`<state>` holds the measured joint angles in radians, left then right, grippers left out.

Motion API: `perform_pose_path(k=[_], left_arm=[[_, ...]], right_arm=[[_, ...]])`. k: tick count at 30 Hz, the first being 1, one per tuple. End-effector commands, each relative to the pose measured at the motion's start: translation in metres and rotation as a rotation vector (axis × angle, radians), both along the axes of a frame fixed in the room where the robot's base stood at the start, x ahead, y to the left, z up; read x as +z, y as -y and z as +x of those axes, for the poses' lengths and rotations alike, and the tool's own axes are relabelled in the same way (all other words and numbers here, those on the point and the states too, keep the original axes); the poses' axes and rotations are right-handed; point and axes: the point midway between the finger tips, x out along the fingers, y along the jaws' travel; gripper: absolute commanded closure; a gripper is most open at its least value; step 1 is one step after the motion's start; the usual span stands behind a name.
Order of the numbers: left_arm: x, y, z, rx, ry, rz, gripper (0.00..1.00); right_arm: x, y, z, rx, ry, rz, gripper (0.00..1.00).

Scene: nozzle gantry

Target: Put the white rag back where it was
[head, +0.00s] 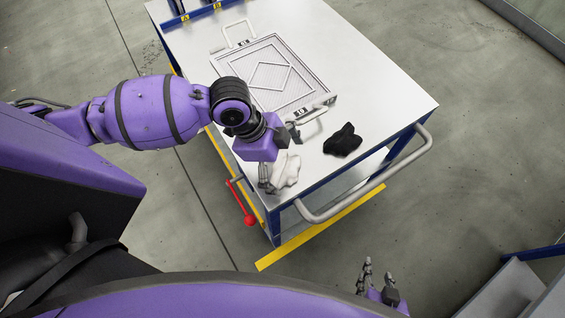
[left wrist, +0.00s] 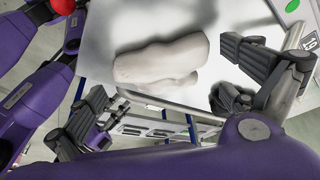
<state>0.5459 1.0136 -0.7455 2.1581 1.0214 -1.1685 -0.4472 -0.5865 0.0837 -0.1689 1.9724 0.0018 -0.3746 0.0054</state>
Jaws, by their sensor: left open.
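The white rag (head: 288,172) lies crumpled on the metal tabletop near the table's front corner. My left gripper (head: 280,158) is over it, with one finger on each side in the picture, and partly hides it. In the left wrist view, the white rag (left wrist: 160,62) shows as a rounded white lump ahead of the spread fingers of my left gripper (left wrist: 165,100). I cannot tell if the fingers touch it. My right gripper (head: 378,278) is low at the bottom of the head view, away from the table, with its fingers apart and empty.
A black rag (head: 343,139) lies right of the white one. A framed tray (head: 315,88) with handles lies farther back on the table (head: 375,85). A grey rail (head: 370,190) runs along the near end. A red-knobbed lever (head: 249,219) hangs at the side.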

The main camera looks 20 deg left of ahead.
Motion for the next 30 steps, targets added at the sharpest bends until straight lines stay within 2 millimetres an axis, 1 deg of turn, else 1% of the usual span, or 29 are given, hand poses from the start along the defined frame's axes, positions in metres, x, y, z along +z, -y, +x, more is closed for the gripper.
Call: perform_pose_path(k=[4, 8, 11, 18, 21, 25, 30], left_arm=[[0.002, 0.000, 0.000, 0.000, 0.000, 0.000, 0.00], [0.013, -0.005, 0.001, 0.001, 0.004, 0.001, 0.00], [0.030, -0.012, 0.000, 0.001, 0.005, 0.003, 0.00], [0.078, -0.032, -0.003, 0.001, 0.004, 0.003, 0.00], [0.094, -0.039, -0.004, 0.001, 0.001, 0.003, 0.00], [0.107, -0.043, -0.006, 0.000, 0.000, 0.001, 0.00], [0.113, -0.046, -0.007, 0.000, -0.002, 0.000, 0.00]], right_arm=[[0.001, 0.000, 0.001, 0.000, 0.001, 0.000, 0.60], [0.002, 0.000, 0.002, -0.001, 0.003, 0.001, 0.60], [0.004, -0.001, 0.003, -0.001, 0.005, 0.001, 0.60], [0.007, -0.002, 0.006, 0.000, 0.010, 0.004, 0.60], [0.008, -0.003, 0.006, 0.002, 0.010, 0.007, 0.60], [0.008, -0.005, 0.005, 0.003, 0.008, 0.008, 0.60], [0.006, -0.005, 0.003, 0.002, 0.003, 0.009, 0.60]])
